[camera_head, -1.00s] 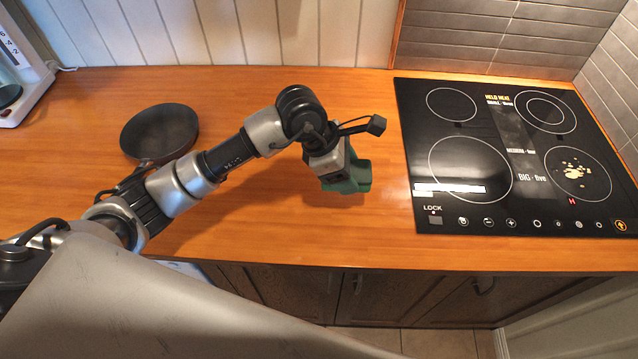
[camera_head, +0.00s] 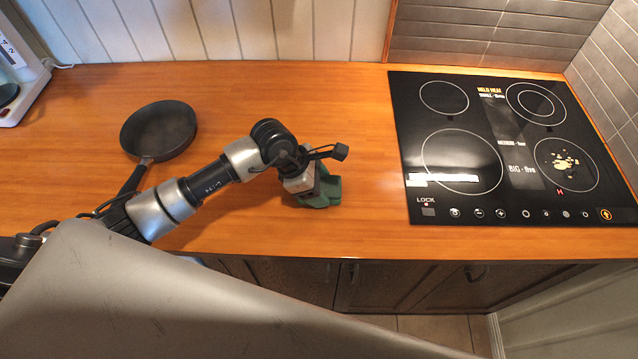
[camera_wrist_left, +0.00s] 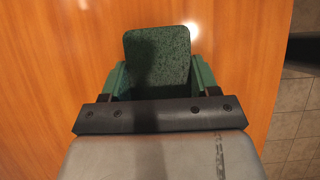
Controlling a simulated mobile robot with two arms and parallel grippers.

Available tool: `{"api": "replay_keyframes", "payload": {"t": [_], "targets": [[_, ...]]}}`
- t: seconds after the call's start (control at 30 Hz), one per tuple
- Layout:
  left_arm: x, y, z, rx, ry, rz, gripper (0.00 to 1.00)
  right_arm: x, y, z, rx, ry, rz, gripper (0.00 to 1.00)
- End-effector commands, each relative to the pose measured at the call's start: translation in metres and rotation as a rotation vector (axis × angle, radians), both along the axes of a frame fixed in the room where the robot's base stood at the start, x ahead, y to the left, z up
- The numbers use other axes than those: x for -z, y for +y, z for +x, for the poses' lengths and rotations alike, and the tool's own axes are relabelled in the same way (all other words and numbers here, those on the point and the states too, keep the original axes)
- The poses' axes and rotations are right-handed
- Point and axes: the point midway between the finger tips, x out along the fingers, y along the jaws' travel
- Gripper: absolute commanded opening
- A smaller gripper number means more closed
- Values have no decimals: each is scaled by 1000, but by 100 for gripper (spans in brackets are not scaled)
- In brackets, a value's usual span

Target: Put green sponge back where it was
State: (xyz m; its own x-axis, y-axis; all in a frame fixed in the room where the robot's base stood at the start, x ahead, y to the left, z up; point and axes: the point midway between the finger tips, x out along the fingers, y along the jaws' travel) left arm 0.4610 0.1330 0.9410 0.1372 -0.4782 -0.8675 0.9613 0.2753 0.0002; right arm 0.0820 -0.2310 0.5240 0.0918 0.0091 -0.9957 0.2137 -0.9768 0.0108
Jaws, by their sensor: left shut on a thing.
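The green sponge (camera_head: 333,190) is in my left gripper (camera_head: 316,198), over the wooden counter left of the stove. In the left wrist view the sponge (camera_wrist_left: 158,55) shows as a dark green speckled block between the two green fingers of my left gripper (camera_wrist_left: 160,82), which are shut on it. My right gripper is not in view.
A black induction stove (camera_head: 410,130) with food bits on its front right ring (camera_head: 566,160) is to the right. A dark frying pan (camera_head: 158,130) lies at the left. A white appliance (camera_head: 28,85) stands at the far left. The counter (camera_head: 300,95) behind my gripper is clear.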

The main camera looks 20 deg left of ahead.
Motion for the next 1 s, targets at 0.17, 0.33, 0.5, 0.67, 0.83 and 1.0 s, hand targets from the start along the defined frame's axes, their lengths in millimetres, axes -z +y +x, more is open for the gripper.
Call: {"api": "replay_keyframes", "payload": {"t": [0.17,0.33,0.5,0.67,0.83,1.0], "targets": [[1,0,0,0,0,1,80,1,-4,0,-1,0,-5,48],[1,0,0,0,0,0,86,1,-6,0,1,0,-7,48],[-1,0,0,0,0,0,86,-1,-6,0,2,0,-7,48],[-12,8,-1,1,-4,2,86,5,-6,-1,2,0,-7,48],[-43,26,-6,0,-7,4,86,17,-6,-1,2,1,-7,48],[-74,43,-11,0,-6,3,86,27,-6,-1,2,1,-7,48]]}}
